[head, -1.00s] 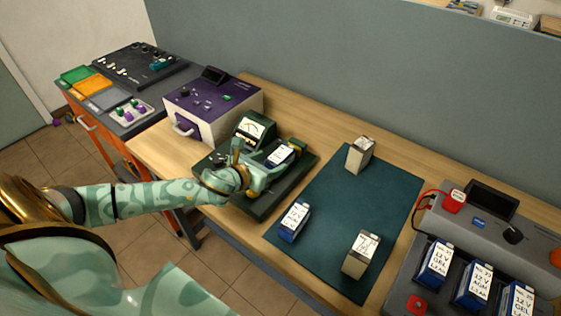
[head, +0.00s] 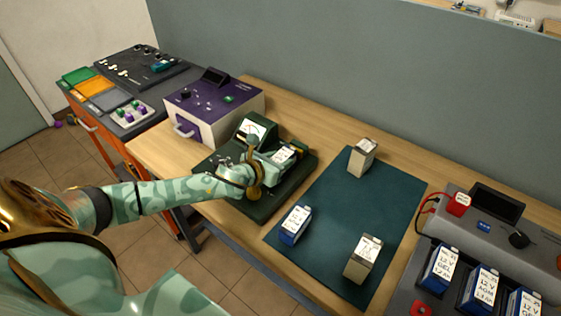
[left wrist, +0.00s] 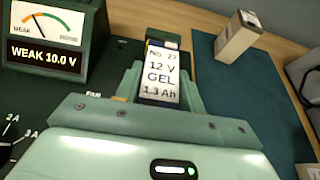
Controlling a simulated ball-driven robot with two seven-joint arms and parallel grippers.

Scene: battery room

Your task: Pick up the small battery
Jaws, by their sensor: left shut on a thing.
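A small battery (left wrist: 162,76) with a white label, "No. 27 12 V GEL 1.3 Ah", is between the fingers of my left gripper (left wrist: 160,90) in the left wrist view. In the head view the battery (head: 284,154) is at the green tester (head: 265,206), and my left gripper (head: 270,163) is shut on it. I cannot tell whether the battery is clear of the tester. The tester's display (left wrist: 45,55) reads "WEAK 10.0 V". My right gripper is not in view.
A teal mat (head: 330,230) right of the tester holds a blue battery (head: 295,225) and two beige ones (head: 362,157) (head: 362,259). A grey rack (head: 415,285) at right holds several blue batteries. A purple-topped box (head: 212,110) stands behind the tester.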

